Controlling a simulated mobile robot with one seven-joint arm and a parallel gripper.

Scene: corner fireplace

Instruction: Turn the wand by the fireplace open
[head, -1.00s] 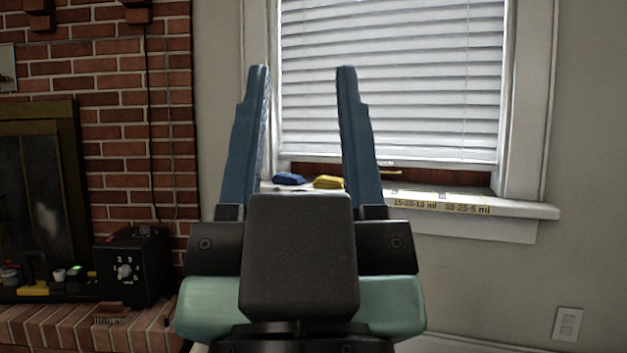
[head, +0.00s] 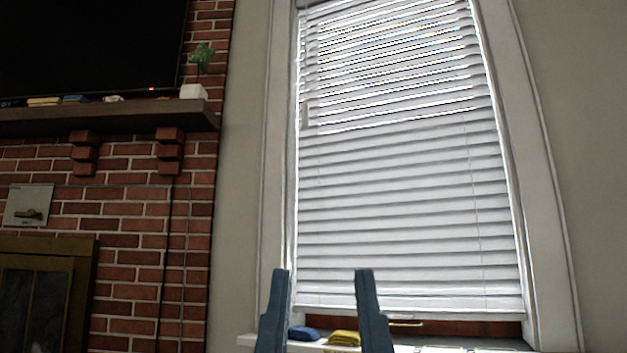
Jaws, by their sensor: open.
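White horizontal blinds (head: 400,220) hang in the window right of the brick fireplace. A small pale piece (head: 305,114) shows at the blinds' upper left edge; I cannot tell whether it is part of the wand. No wand stands out clearly from the slats. My gripper (head: 323,278) is at the bottom of the head view, in front of the blinds' lower left part. Its two blue fingers are wide apart, with nothing between them. My gripper's lower part is out of the picture.
The window sill (head: 262,341) holds a blue packet (head: 303,334) and a yellow packet (head: 344,338). A wooden mantel (head: 110,117) with a small plant (head: 200,60) juts from the brick wall at left. Plain wall lies right of the window.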

